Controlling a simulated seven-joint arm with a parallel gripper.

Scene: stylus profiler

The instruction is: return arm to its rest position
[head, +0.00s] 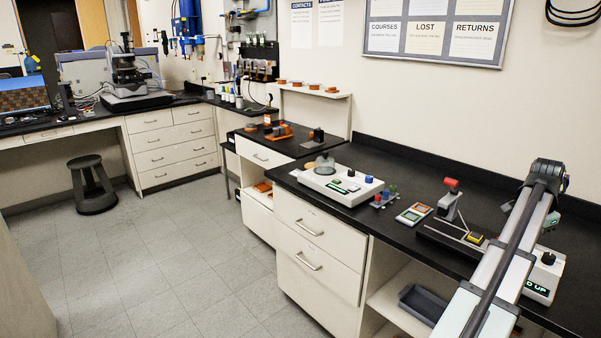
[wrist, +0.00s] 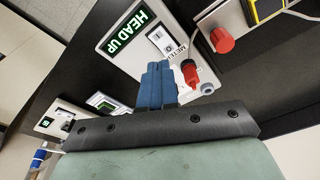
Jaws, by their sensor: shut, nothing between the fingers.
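My gripper (wrist: 157,82) shows in the wrist view with its blue fingers together and nothing between them. It is over the white control box (wrist: 118,58), whose green display (wrist: 130,35) reads HEAD UP. A red part (wrist: 190,72) sits just right of the fingertips; I cannot tell whether they touch. In the head view my arm reaches up from the lower right and hides much of the bench there; the fingers are not clearly visible. The profiler stand (head: 449,208) with a red knob (head: 452,183) stands left of the arm.
The box's display also shows in the head view (head: 537,289). A yellow block (head: 474,238) is by the stand. Farther left are a small tile tray (head: 413,213), coloured pegs (head: 385,196) and a white instrument (head: 340,186). Bare black bench lies between them. A wall stands behind.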

